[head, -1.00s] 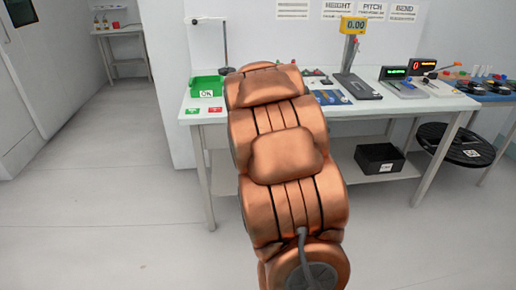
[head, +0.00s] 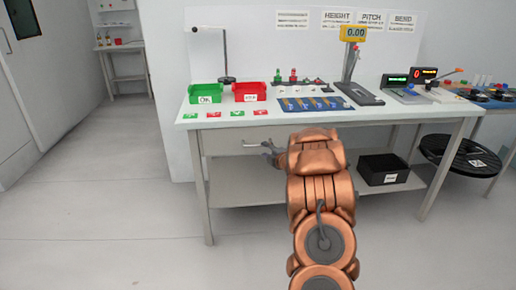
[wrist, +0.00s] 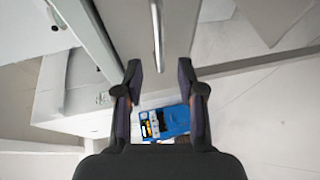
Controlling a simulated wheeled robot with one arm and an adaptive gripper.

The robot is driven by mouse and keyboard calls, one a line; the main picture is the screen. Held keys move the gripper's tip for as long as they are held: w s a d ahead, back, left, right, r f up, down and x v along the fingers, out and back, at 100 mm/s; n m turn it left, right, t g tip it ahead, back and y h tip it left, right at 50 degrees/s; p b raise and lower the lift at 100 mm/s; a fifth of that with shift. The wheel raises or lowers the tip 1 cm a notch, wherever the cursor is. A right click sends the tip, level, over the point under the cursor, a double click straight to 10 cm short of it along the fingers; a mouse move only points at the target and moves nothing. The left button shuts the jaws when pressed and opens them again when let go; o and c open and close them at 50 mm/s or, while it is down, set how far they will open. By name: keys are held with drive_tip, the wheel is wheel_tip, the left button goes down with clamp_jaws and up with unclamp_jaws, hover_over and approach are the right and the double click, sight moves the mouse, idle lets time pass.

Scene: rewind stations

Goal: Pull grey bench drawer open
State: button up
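The grey bench drawer (head: 222,142) sits under the left part of the white bench top in the head view and looks shut. Its bar handle (head: 251,144) shows on the front. In the wrist view the handle (wrist: 157,38) is a thin metal bar on the drawer front (wrist: 182,22). My gripper (head: 268,149) is just right of the handle in the head view. In the wrist view my gripper (wrist: 160,72) has its fingers spread, with the handle's end lined up between the tips. I cannot tell whether it touches.
The bench top (head: 260,117) holds a green bin (head: 207,95), a red bin (head: 249,92) and a gauge stand (head: 357,90). A black box (head: 383,170) stands on the lower shelf (head: 262,188). A blue device (wrist: 168,122) shows beyond my fingers. The floor at left is clear.

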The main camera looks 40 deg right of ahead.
sight(259, 146)
drive_tip(key=shift+x, duration=3.6)
clamp_jaws()
